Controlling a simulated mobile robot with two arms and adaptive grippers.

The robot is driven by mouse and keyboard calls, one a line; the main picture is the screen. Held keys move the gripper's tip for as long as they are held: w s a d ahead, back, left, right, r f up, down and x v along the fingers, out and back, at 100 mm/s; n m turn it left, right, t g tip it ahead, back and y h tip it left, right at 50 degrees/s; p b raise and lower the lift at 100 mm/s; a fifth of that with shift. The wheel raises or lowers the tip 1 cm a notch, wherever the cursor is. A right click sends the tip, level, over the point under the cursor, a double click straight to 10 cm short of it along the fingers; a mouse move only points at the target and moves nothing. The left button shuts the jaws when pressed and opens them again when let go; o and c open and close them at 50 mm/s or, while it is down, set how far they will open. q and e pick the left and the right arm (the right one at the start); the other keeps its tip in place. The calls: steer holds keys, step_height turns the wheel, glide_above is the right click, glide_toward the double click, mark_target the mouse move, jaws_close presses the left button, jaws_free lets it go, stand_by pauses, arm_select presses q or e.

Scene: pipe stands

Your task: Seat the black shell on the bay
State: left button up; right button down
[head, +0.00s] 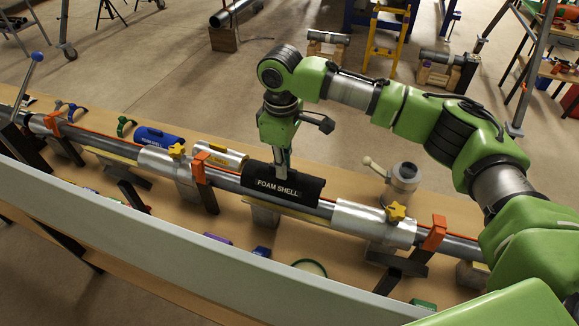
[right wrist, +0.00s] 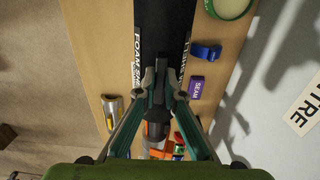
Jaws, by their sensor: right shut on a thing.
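The black shell (head: 284,186), lettered "FOAM SHELL", lies lengthwise along the grey pipe (head: 228,181), over the stretch between two silver sleeves. I cannot tell whether it touches the pipe or hangs just above it. My right gripper (head: 282,167) comes down from above and is shut on the shell's top. In the right wrist view the black shell (right wrist: 164,35) runs up from between the fingertips (right wrist: 160,88) and hides the pipe beneath it. My left gripper is not in view.
Silver sleeves (head: 168,161) (head: 372,222) with yellow knobs and orange clamps (head: 435,232) flank the shell. A blue shell (head: 158,139) and a white shell (head: 220,157) lie behind the pipe. A grey valve-like fitting (head: 404,178) stands right of my gripper. A pale beam crosses the front.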

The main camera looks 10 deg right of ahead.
mark_target(283, 182)
steer(key=shift+w, duration=0.1)
steer(key=shift+w+a+f, duration=0.15)
steer(key=shift+a, duration=0.05)
steer(key=shift+p, duration=0.55)
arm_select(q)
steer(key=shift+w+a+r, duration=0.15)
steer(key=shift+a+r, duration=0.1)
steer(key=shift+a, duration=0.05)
arm_select(e)
steer(key=shift+d+f, duration=0.1)
steer(key=shift+f, duration=2.45)
steer(key=shift+f, duration=0.4)
steer(key=c, duration=2.1)
jaws_free()
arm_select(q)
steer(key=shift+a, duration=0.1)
arm_select(e)
step_height(283, 182, up, 12)
